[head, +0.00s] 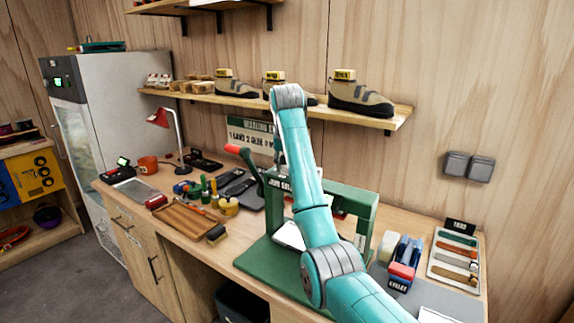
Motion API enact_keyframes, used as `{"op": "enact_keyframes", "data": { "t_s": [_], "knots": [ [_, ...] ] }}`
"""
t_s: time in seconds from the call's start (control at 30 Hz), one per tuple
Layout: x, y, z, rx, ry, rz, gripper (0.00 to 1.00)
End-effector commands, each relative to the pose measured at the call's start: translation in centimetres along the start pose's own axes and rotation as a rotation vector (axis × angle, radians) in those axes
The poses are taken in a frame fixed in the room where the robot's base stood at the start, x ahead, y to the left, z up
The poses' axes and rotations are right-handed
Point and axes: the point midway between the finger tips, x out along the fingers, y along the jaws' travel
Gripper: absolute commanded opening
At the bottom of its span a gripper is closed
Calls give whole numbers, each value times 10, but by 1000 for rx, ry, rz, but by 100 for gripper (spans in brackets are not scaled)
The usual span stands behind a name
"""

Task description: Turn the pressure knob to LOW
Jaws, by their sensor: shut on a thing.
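The green press (360,197) stands on the workbench, with a lettered plate on its top beam and a red-tipped lever (233,149) reaching out to the left. My teal arm crosses in front of the press and bends at its top joint above the beam. Only a sliver of my gripper (280,160) shows beside the forearm, just over the press top. It is shut on the pressure knob there. The knob, its marking and the fingertips are mostly hidden behind my arm, so I cannot read the setting.
A wooden tray (185,222), a brush (217,233) and small jars stand left of the press. Blue and red tools (403,265) and a white tray of colored pieces (432,262) lie to its right. A shelf (388,121) with shoes hangs above.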

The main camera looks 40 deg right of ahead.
Motion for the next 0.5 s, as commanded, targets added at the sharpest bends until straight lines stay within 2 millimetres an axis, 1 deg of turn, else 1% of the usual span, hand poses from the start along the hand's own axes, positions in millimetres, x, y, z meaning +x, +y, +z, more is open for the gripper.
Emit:
{"op": "enact_keyframes", "data": {
  "t_s": [0.2, 0.5],
  "knots": [
    [2, 0, 1, 40, -6, 18, 2],
    [2, 0, 1, 45, -6, 21, 2]
  ]
}}
